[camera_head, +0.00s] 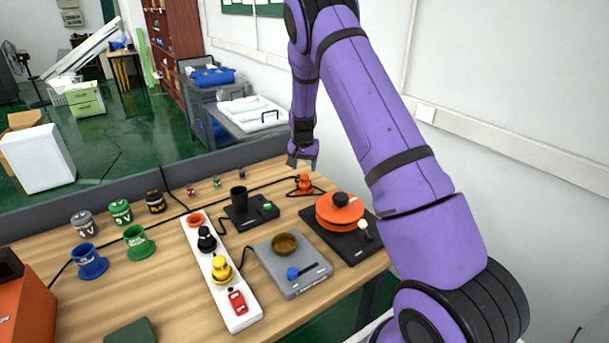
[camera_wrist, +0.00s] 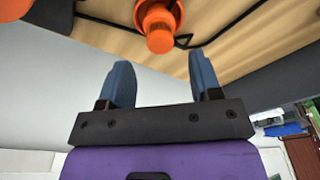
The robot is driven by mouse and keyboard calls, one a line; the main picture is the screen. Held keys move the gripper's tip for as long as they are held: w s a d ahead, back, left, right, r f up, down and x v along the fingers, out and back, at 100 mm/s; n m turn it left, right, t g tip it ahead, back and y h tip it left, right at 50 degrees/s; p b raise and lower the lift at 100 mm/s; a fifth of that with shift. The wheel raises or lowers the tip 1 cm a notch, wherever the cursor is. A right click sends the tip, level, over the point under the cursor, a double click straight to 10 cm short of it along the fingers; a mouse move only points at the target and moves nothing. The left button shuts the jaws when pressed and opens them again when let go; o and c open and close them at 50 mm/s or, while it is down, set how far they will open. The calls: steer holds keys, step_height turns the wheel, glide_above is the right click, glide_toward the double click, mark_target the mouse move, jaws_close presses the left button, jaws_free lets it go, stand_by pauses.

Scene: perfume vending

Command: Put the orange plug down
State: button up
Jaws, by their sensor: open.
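The orange plug (camera_head: 304,183) rests on the wooden table near its far right edge, with a black cord around it. In the wrist view the orange plug (camera_wrist: 158,27) shows at the top, beyond the fingertips and apart from them. My gripper (camera_head: 302,163) is above the plug in the head view. In the wrist view my gripper (camera_wrist: 162,75) has its two blue fingers spread with nothing between them. The white power strip (camera_head: 240,312) lies on the table with an empty orange-ringed socket (camera_head: 195,220) at its far end and black, yellow and red plugs in it.
A black device with an orange round top (camera_head: 339,211) stands right of the plug. A grey device with a brown bowl (camera_head: 285,244) and a black device with a dark cup (camera_head: 239,199) stand nearby. Several coloured cups and jars stand at left. The wall (camera_head: 520,100) is at right.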

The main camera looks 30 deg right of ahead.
steer(key=s+a+r+n+t, duration=0.1)
steer(key=s+a+r, duration=0.4)
steer(key=r, duration=0.5)
steer(key=s+a+r+n+y, duration=0.1)
steer(key=s+a+r, duration=0.1)
steer(key=s+r, duration=0.55)
steer(key=s+a+r+n+t, duration=0.15)
steer(key=s+a+r, duration=0.3)
steer(key=r, duration=0.65)
steer(key=s+a+r+n, duration=0.1)
steer(key=s+a, duration=0.1)
steer(key=s, duration=0.7)
steer(key=s+a+r+n+t, duration=0.1)
steer(key=s+a+r+n, duration=0.1)
steer(key=s, duration=0.7)
steer(key=s+a+r+n, duration=0.2)
steer(key=s, duration=0.7)
steer(key=shift+s+a, duration=0.15)
steer(key=shift+s, duration=0.05)
